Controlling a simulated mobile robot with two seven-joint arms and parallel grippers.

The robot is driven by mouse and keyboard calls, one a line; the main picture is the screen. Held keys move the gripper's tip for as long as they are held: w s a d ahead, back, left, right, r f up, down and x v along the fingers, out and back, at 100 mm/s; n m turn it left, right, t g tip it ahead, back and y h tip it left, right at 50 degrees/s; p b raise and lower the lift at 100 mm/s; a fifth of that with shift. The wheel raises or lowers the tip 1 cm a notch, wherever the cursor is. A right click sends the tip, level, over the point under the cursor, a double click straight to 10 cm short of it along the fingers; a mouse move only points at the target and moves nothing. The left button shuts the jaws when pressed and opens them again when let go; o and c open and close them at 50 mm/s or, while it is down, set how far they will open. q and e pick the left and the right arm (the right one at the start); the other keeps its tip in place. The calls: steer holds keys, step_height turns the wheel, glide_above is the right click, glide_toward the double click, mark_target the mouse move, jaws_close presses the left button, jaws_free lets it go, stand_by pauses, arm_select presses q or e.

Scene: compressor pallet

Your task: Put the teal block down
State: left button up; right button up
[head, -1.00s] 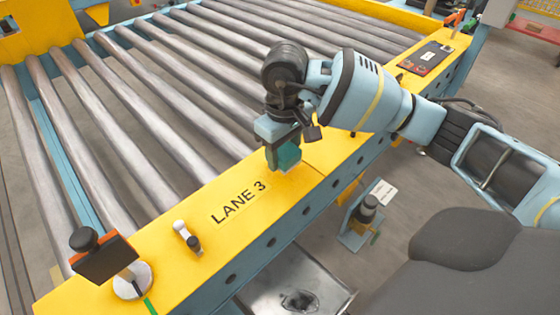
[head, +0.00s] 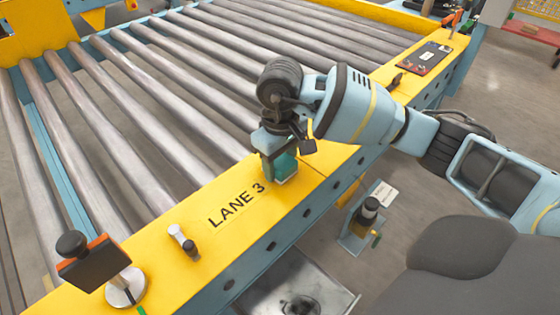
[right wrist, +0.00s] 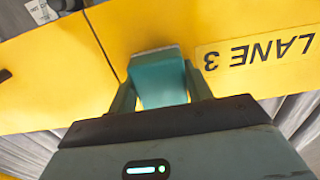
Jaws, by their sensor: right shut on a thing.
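The teal block (head: 285,167) is at the tip of my right gripper (head: 278,168), over the yellow rail (head: 325,168) just beyond the LANE 3 label (head: 237,206). In the right wrist view the block (right wrist: 159,78) sits between the two fingers of the right gripper (right wrist: 160,95), which is shut on it. The block's lower end is at or very close to the rail top; I cannot tell whether it touches. My left gripper is not in view.
Metal rollers (head: 130,120) run left of the rail. A small knob fitting (head: 183,240) and a dark tilted panel on a stand (head: 92,265) are on the rail's near end. A flat dark red-edged device (head: 425,58) lies at its far end. The rail between is mostly clear.

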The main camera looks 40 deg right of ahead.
mark_target(280, 160)
steer(key=shift+s+f, duration=0.2)
steer(key=shift+f, duration=0.35)
steer(key=o, duration=1)
steer(key=shift+f, duration=0.1)
steer(key=shift+a, duration=0.15)
steer(key=shift+r, duration=0.4)
step_height(280, 160, up, 13)
steer(key=p, duration=0.3)
steer(key=shift+w+p, duration=0.2)
steer(key=shift+p, duration=0.15)
steer(key=shift+f, duration=0.15)
